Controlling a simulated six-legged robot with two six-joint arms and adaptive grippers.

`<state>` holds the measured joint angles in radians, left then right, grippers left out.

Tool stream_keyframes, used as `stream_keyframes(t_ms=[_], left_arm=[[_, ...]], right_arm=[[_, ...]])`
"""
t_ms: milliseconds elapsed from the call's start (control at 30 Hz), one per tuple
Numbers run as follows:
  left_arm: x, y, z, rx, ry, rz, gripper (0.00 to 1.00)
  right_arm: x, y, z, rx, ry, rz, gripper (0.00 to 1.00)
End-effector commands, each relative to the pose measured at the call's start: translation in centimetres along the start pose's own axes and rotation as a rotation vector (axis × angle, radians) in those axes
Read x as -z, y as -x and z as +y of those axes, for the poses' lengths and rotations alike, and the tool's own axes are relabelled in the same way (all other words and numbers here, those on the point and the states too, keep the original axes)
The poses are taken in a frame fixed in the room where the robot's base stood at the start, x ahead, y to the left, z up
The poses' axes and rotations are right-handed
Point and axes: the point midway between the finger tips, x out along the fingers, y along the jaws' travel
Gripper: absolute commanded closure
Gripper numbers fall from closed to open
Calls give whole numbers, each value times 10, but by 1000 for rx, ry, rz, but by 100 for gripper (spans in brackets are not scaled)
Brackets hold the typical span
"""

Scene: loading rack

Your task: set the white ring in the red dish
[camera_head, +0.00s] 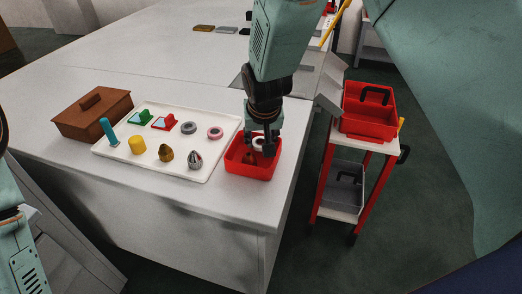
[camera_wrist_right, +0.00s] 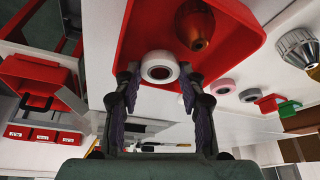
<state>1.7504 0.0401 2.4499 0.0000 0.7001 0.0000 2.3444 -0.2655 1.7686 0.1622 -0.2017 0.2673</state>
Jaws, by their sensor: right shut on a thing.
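The white ring (camera_head: 258,142) is between the fingertips of my right gripper (camera_head: 262,146), which is shut on it. In the right wrist view the ring (camera_wrist_right: 160,67) shows face-on between the two fingers (camera_wrist_right: 158,85). The red dish (camera_head: 250,170) stands on the table's near right corner, directly under the gripper; its red inside (camera_wrist_right: 150,30) is behind the ring in the wrist view. A brown and gold bulb-shaped thing (camera_wrist_right: 195,28) is in the dish beside the ring. Whether the ring touches the dish floor I cannot tell. My left gripper is not in view.
A white tray (camera_head: 225,150) left of the dish holds a grey ring (camera_head: 188,128), a pink ring (camera_head: 215,132), a yellow cylinder (camera_head: 137,145) and several other pieces. A brown lidded box (camera_head: 93,115) stands further left. A red cart (camera_head: 352,145) with a red toolbox (camera_head: 368,115) stands right of the table.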

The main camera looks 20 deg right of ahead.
Motion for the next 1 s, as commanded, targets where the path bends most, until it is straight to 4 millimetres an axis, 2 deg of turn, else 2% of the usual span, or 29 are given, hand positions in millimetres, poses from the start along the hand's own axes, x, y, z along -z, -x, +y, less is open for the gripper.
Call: stream_keyframes(t_ms=[33,200,700,733,833,1000], left_arm=[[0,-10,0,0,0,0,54],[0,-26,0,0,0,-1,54],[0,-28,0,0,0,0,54],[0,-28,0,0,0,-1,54],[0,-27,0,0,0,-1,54],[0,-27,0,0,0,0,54]], right_arm=[[-4,-10,0,0,0,-1,81],[-10,-25,0,0,0,-1,81],[-12,-29,0,0,0,-1,81],[-12,-28,0,0,1,0,58],[-12,-28,0,0,0,0,50],[-12,-28,0,0,0,0,50]])
